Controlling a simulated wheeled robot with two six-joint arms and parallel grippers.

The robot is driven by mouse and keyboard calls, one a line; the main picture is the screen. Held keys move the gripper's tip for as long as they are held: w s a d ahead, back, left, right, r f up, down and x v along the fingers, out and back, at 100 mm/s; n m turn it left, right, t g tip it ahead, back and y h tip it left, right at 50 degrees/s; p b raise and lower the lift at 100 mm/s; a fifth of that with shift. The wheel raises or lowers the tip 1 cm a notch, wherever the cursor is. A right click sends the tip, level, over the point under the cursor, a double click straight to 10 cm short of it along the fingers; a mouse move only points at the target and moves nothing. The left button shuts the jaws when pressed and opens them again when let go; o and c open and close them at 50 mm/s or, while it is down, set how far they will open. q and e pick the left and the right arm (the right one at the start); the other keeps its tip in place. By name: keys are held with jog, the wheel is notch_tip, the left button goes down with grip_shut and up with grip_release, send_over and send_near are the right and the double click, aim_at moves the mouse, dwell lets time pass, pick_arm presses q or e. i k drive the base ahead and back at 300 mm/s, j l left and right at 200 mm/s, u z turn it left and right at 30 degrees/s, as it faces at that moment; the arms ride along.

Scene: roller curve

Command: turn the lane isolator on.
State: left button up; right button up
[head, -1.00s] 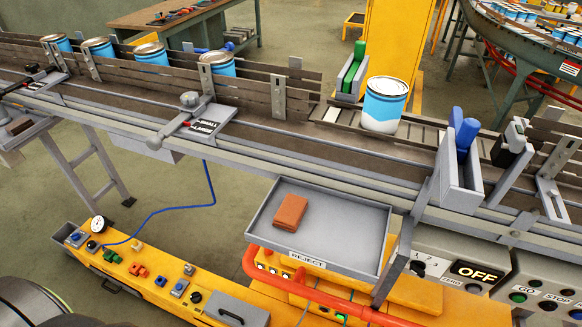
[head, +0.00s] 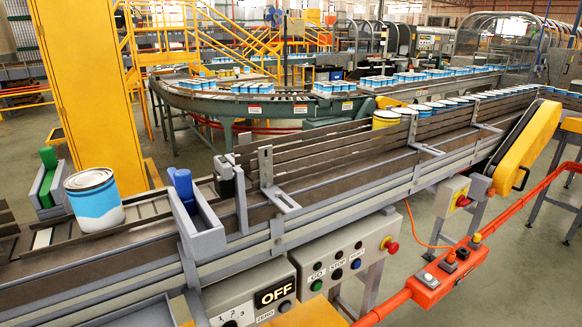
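A small grey box (head: 451,197) hangs below the conveyor at right of centre. On its right face is a red knob on a yellow plate (head: 463,201), which looks like an isolator switch. No label on it is readable, and the knob's angle is too small to tell. An orange cable runs down from near it. A dark display (head: 273,293) on a grey panel at the bottom reads OFF. Neither of my grippers is in view.
The grey control box (head: 340,255) has GO and STOP buttons and a red mushroom button (head: 391,246). An orange rail with a red switch box (head: 450,271) runs in front at lower right. A blue-white can (head: 94,199) stands on the conveyor (head: 330,216).

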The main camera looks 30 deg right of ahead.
aim_at(462, 202)
jog(key=z, duration=2.2)
jog(key=i+l+z, duration=0.6)
jog(key=i, duration=0.35)
jog(key=i+l+z, duration=0.35)
jog(key=i, duration=0.2)
jog(key=i+z, duration=0.3)
jog(key=i, duration=0.2)
jog(key=i+l+u, duration=0.1)
jog(key=i+u, duration=0.4)
jog(key=i+l+u, duration=0.3)
jog(key=i+u, duration=0.2)
jog(key=i+l+u, duration=0.5)
jog(key=k+j, duration=0.1)
